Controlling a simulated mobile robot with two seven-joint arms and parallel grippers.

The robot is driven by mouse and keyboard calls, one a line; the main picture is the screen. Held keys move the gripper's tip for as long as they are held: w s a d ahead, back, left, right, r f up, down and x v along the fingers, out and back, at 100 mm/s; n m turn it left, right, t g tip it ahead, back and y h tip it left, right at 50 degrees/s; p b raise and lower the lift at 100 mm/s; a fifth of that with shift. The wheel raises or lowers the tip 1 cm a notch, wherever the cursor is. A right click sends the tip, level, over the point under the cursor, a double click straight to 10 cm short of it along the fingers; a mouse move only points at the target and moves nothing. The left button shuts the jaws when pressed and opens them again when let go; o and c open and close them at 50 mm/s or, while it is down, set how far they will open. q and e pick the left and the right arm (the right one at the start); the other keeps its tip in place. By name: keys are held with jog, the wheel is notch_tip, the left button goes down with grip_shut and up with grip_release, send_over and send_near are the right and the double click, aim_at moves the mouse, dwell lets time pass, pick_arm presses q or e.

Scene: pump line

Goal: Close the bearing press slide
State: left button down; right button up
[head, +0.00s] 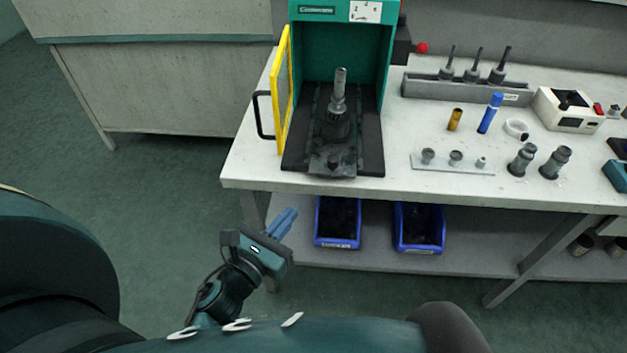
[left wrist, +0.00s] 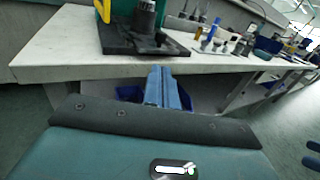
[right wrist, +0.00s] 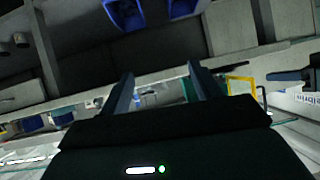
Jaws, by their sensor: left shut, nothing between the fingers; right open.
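The bearing press is a green cabinet (head: 344,45) at the back left of the white table. Its yellow-framed door (head: 285,90) stands open to the left, with a black handle (head: 263,115). The dark slide (head: 332,160) sticks out toward the table's front edge and carries a dark fixture with an upright metal shaft (head: 338,95). My left gripper (head: 286,222) is shut and empty, in front of and below the table edge; its blue fingers (left wrist: 163,88) point toward the slide's base (left wrist: 125,42). My right gripper (right wrist: 160,85) is open and empty; it shows only in the right wrist view.
Blue bins (head: 338,222) sit on the lower shelf. On the table's right stand a grey rack (head: 465,88) with several shafts, a blue marker (head: 490,113), a brass sleeve (head: 455,120) and a white box device (head: 568,108). The floor left of the table is clear.

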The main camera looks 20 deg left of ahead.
aim_at(330, 165)
pick_arm(q)
jog(key=w, duration=0.4)
jog(key=w+d+p, duration=0.1)
jog(key=w, duration=0.3)
jog(key=w+d+p, duration=0.1)
jog(key=w, duration=0.3)
jog(key=shift+w+d, duration=0.1)
jog(key=shift+w, duration=0.3)
jog(key=shift+w+d, duration=0.1)
jog(key=shift+w, duration=0.4)
pick_arm(e)
jog(key=shift+d+r+h, duration=0.15)
jog(key=shift+d+h, duration=0.15)
jog(key=shift+d, duration=0.25)
pick_arm(q)
jog(key=w+b, duration=0.1)
jog(key=w, duration=0.1)
jog(key=w+a+b, duration=0.1)
jog(key=w, duration=0.2)
jog(key=w+a+b, duration=0.1)
jog(key=w, duration=0.1)
jog(key=shift+w+f, duration=0.1)
jog(key=shift+w, duration=0.2)
jog(key=shift+w+a, duration=0.1)
jog(key=shift+a, duration=0.05)
pick_arm(e)
jog(key=shift+w+a+f, duration=0.15)
jog(key=shift+a+f, duration=0.3)
